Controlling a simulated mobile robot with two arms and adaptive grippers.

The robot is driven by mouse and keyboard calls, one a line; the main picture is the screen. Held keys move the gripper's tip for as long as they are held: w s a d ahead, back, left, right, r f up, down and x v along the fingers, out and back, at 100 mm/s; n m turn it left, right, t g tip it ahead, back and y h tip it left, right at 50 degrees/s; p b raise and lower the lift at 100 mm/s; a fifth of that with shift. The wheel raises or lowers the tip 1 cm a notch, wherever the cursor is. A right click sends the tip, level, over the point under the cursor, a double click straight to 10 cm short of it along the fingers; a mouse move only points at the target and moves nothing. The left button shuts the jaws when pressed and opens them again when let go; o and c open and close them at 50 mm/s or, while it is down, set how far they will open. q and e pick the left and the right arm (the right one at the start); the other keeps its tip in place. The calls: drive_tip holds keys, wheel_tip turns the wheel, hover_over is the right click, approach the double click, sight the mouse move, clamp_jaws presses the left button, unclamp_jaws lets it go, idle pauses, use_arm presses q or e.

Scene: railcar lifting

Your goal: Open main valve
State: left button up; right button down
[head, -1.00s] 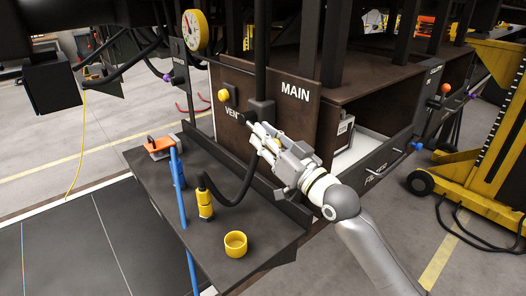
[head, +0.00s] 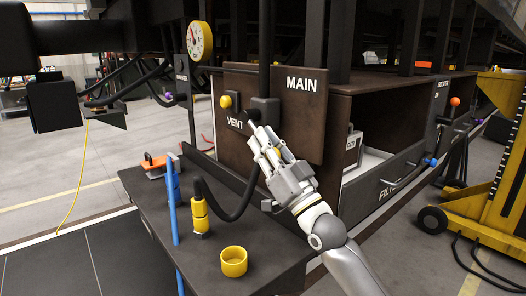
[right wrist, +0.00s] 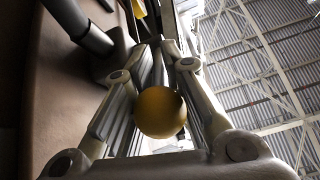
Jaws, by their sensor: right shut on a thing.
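The brown panel marked MAIN (head: 301,110) carries a black valve block (head: 266,108) left of the lettering. My right gripper (head: 262,143) is in front of the panel just below this block, its fingers pointing up and a little left. In the right wrist view, a yellow ball knob (right wrist: 160,112) sits between the fingers of the right gripper (right wrist: 163,85), which is shut on it. In the head view only a small bit of yellow shows between the fingers; the knob's stem is hidden. My left gripper is not in view.
A second yellow knob (head: 225,101) sits above VENT. A round gauge (head: 199,40) stands upper left. The dark shelf (head: 215,215) below holds a yellow cup (head: 233,262), a hose with a yellow end (head: 200,215) and an orange item (head: 158,161). A yellow wheeled frame (head: 490,190) stands right.

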drive_tip(key=shift+w+a+f, duration=0.1)
drive_tip(key=shift+a+f, duration=0.05)
drive_tip(key=shift+f, duration=0.55)
drive_tip(key=c, duration=1.7)
unclamp_jaws()
drive_tip(key=shift+o, duration=1.1)
drive_tip(key=shift+d+r, duration=0.15)
drive_tip(key=shift+d, duration=0.05)
drive_tip(key=shift+s+d+r, duration=0.15)
drive_tip(key=shift+s+r, duration=0.15)
drive_tip(key=shift+s, duration=0.05)
drive_tip(key=shift+s+d+f, duration=0.1)
drive_tip(key=shift+s+f, duration=0.05)
drive_tip(key=shift+f, duration=0.1)
drive_tip(key=v, duration=1.1)
drive_tip(key=shift+s, duration=0.2)
drive_tip(key=shift+d+f, duration=0.15)
